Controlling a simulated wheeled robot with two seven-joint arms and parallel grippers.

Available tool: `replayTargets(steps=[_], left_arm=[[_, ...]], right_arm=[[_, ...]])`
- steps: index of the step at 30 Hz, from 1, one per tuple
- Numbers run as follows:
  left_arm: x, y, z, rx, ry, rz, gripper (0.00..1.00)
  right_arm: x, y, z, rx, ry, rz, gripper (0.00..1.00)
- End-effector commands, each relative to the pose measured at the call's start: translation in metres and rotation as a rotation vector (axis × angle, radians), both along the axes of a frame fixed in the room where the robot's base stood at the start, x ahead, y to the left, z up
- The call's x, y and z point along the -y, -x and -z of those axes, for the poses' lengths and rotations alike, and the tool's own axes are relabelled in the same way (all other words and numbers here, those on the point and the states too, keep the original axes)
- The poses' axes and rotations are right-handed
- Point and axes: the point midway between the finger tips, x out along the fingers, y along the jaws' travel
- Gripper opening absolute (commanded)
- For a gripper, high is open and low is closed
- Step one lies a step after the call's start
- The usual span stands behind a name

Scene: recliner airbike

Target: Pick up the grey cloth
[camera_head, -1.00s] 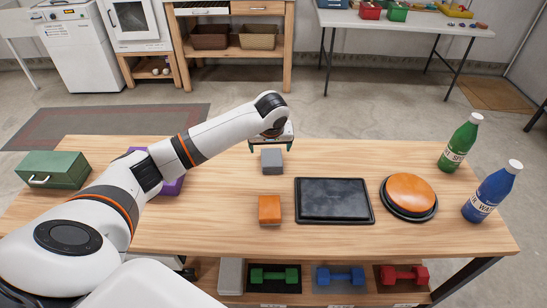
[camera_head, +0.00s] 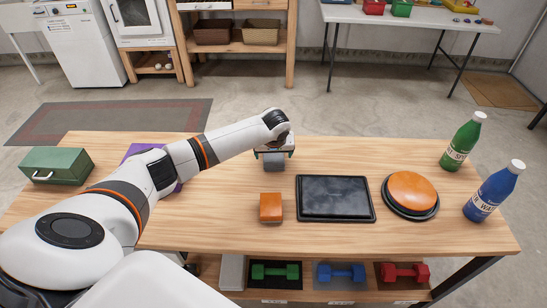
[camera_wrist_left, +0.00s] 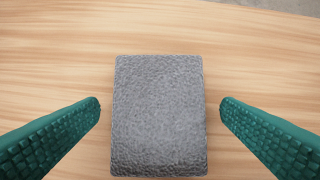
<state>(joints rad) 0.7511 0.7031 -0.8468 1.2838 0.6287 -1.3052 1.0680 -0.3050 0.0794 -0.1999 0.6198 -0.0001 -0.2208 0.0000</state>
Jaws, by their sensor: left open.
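The grey cloth (camera_head: 274,163) is a small folded block lying near the far edge of the wooden table. In the left wrist view the cloth (camera_wrist_left: 158,115) fills the middle, with a rough, textured top. My left gripper (camera_head: 272,153) is directly above it, pointing down. In the left wrist view its green ridged fingers (camera_wrist_left: 159,112) are open, one on each side of the cloth, with a gap on both sides. Part of the cloth is hidden by the gripper in the head view. My right gripper is not in view.
An orange block (camera_head: 271,207) lies nearer on the table (camera_head: 350,240). A black tray (camera_head: 335,198) and an orange button-like dome (camera_head: 410,192) are to the right, with green (camera_head: 461,142) and blue (camera_head: 494,191) bottles beyond. A green box (camera_head: 56,166) and a purple object (camera_head: 143,152) are left.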

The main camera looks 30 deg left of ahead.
Motion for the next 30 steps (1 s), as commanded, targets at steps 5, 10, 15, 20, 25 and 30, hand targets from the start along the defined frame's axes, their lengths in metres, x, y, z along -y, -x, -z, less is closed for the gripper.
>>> replayTargets(steps=[5,10,15,20,25,30], left_arm=[[0.0000,0.0004,0.0008,-0.001,0.000,0.000,0.87],[-0.0001,0.0006,0.0029,-0.002,0.000,0.000,0.87],[0.0000,0.0003,0.0046,-0.001,0.000,0.000,0.87],[-0.0001,0.0002,0.0049,-0.001,-0.001,0.000,0.87],[0.0000,0.0003,0.0050,-0.001,0.000,0.000,0.69],[-0.0002,0.0003,0.0049,-0.001,-0.001,0.000,0.41]], right_arm=[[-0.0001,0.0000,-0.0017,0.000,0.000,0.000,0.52],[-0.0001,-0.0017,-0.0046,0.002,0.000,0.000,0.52],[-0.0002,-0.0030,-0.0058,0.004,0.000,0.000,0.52],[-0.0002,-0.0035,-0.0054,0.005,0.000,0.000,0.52],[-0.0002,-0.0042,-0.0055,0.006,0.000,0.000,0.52],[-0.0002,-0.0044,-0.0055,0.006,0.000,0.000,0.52]])
